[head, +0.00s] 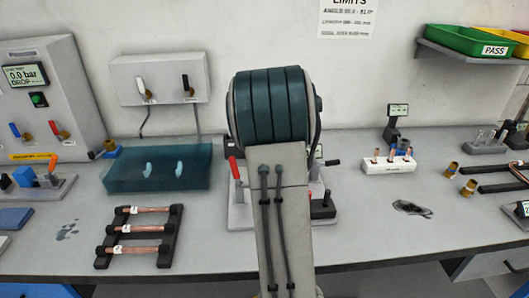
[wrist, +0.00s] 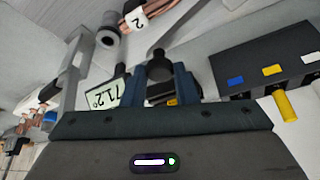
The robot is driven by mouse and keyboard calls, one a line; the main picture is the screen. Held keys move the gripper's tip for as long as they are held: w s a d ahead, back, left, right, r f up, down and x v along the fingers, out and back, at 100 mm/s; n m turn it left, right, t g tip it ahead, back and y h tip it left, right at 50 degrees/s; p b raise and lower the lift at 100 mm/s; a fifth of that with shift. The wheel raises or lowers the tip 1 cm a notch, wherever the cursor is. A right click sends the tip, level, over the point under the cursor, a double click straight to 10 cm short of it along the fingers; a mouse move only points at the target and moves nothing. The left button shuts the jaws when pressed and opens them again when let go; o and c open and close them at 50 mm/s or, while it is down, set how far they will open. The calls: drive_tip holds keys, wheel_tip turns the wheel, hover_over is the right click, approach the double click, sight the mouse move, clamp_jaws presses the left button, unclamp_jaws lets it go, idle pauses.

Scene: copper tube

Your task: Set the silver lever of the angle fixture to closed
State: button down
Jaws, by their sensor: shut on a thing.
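The angle fixture (head: 238,212) is on the bench in the middle of the head view, mostly hidden behind my arm. A red lever (head: 235,168) stands up at its left side. In the wrist view, an angle display (wrist: 104,94) reads 71.2°. My gripper (wrist: 159,80) is shut on a dark round-topped knob (wrist: 158,63) between its blue fingers. I cannot tell whether this knob belongs to the silver lever. A grey bar (wrist: 72,78) stands to the left of the fingers. My gripper is hidden in the head view.
A dark block (wrist: 262,68) with blue, yellow and white labels and a yellow lever (wrist: 286,106) is close to the right of my gripper. A copper tube piece with a white numbered tag (wrist: 138,19) is beyond it. A rack of tubes (head: 141,236) stands left on the bench.

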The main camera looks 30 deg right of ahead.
drive_tip(key=shift+s+a+m+g+b, duration=0.2)
drive_tip(key=shift+s+a+m+g, duration=0.2)
drive_tip(key=shift+s+m, duration=0.45)
drive_tip(key=shift+s+a+m+g+b, duration=0.2)
drive_tip(key=shift+s+a+m+g, duration=0.3)
drive_tip(key=shift+m, duration=0.65)
drive_tip(key=shift+s+d, duration=0.1)
drive_tip(key=c, duration=1.1)
unclamp_jaws()
drive_tip(key=shift+c, duration=0.2)
drive_tip(key=shift+h, duration=0.3)
drive_tip(key=v, duration=1.3)
drive_tip(key=shift+s+r, duration=0.15)
drive_tip(key=shift+r, duration=0.2)
